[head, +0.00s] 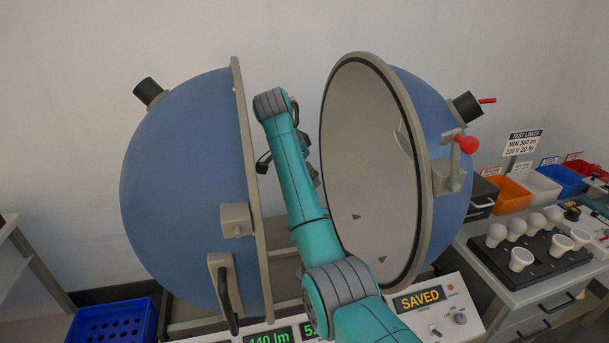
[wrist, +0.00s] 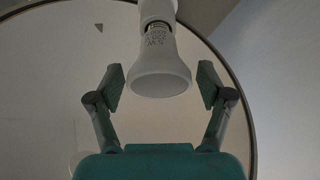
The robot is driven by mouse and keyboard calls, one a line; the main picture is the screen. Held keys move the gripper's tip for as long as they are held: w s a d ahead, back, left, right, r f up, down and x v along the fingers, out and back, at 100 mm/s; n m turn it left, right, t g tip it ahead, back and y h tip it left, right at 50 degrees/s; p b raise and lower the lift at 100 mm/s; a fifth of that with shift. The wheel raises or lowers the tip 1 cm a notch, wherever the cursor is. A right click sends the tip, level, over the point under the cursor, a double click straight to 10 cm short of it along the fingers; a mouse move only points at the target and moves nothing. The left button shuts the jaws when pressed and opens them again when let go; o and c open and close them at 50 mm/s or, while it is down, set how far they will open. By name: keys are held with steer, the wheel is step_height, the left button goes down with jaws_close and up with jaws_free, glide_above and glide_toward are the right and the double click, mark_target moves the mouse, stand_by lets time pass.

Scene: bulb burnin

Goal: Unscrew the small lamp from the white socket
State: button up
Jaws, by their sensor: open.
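In the wrist view a small white lamp (wrist: 160,68) with a flared head and printed text on its neck hangs from the white socket (wrist: 157,10) at the top edge. My gripper (wrist: 161,88) is open, with one finger on each side of the lamp's wide head and a visible gap on both sides. In the head view my teal arm reaches between the two halves of the blue sphere (head: 185,180). There my gripper (head: 283,155) is partly hidden behind the arm. The lamp and socket are hidden in the head view.
The sphere's right half (head: 365,170) stands open beside my arm, its rim close by. A control panel (head: 455,300) reading SAVED is below. A black rack (head: 545,270) with several white lamps stands at the right. A blue crate (head: 110,322) is at lower left.

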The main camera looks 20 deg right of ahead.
steer(key=c, duration=1)
steer(key=n+t, duration=0.1)
steer(key=n, duration=0.3)
steer(key=shift+d+y, duration=0.1)
steer(key=shift+y, duration=0.3)
steer(key=shift+c, duration=0.2)
steer(key=n+t+y, duration=0.1)
steer(key=n, duration=0.2)
steer(key=shift+n, duration=0.3)
steer(key=shift+r, duration=0.1)
